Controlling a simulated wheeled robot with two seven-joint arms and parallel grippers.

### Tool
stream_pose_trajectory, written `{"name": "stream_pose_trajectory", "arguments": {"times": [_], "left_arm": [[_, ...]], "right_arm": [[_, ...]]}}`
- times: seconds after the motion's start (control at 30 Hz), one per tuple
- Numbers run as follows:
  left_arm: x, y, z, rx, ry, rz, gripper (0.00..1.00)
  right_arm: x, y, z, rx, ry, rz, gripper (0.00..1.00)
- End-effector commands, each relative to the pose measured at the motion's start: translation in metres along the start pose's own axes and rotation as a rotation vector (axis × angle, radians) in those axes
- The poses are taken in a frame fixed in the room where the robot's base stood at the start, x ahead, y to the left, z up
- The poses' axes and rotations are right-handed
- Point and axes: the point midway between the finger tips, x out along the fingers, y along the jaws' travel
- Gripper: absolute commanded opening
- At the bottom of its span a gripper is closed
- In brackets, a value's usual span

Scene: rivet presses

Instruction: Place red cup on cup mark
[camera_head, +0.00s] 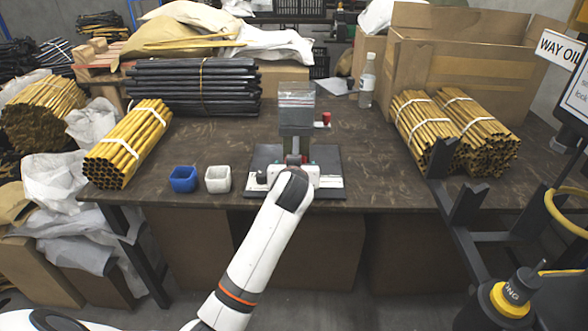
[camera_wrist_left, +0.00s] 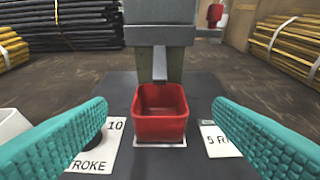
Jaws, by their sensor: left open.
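The red cup (camera_wrist_left: 160,112), a square open-topped cup, stands upright at the foot of the press (camera_wrist_left: 160,35), under its ram. A white cup mark (camera_wrist_left: 160,146) shows as a strip at the cup's front lower edge; the rest is hidden beneath the cup. My left gripper (camera_wrist_left: 158,108) has its teal fingers spread wide, one each side of the cup, with visible gaps and nothing held. In the head view my left gripper (camera_head: 294,163) is in front of the press (camera_head: 296,110) and hides most of the cup. My right gripper is not in view.
A blue cup (camera_head: 183,179) and a white cup (camera_head: 218,179) stand left of the press base. Bundled yellow tubes (camera_head: 128,145) and black tubes (camera_head: 195,88) lie further left. More yellow bundles (camera_head: 455,130) and a bottle (camera_head: 367,82) are right.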

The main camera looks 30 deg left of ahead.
Motion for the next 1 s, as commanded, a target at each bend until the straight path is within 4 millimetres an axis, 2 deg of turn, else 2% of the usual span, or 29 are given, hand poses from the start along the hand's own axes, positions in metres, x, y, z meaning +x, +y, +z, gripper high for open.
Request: {"name": "stream_pose_trajectory", "arguments": {"times": [0.1,0.2,0.37,0.47,0.57,0.67,0.7,0.77,0.8,0.87,0.9,1.0], "left_arm": [[-0.026,-0.001,0.001,0.000,0.000,-0.002,0.76],[-0.042,0.000,0.001,0.000,0.000,-0.001,0.76],[-0.056,0.000,-0.001,0.003,0.003,0.000,0.76],[-0.055,-0.001,-0.019,0.029,0.035,-0.009,0.76],[-0.049,-0.003,-0.068,0.099,0.120,-0.037,0.76],[-0.046,-0.003,-0.143,0.197,0.248,-0.086,0.76],[-0.049,-0.002,-0.176,0.237,0.304,-0.109,0.76],[-0.055,0.002,-0.225,0.290,0.387,-0.146,0.76],[-0.062,0.005,-0.257,0.323,0.441,-0.170,0.76],[-0.075,0.012,-0.304,0.368,0.523,-0.207,0.76],[-0.085,0.017,-0.334,0.394,0.575,-0.232,0.76],[-0.117,0.033,-0.403,0.449,0.698,-0.292,0.76]], "right_arm": [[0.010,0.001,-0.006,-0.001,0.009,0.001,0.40],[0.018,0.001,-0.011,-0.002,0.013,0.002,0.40],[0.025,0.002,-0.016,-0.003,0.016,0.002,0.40],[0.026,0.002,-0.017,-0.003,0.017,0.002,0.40],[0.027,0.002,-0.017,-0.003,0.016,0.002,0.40],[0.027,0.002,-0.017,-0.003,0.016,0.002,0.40],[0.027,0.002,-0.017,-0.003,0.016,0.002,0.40],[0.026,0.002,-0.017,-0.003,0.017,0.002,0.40],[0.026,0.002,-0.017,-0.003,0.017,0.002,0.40],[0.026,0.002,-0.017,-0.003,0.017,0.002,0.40],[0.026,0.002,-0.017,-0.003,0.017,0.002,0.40],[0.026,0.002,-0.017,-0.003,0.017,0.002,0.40]]}}
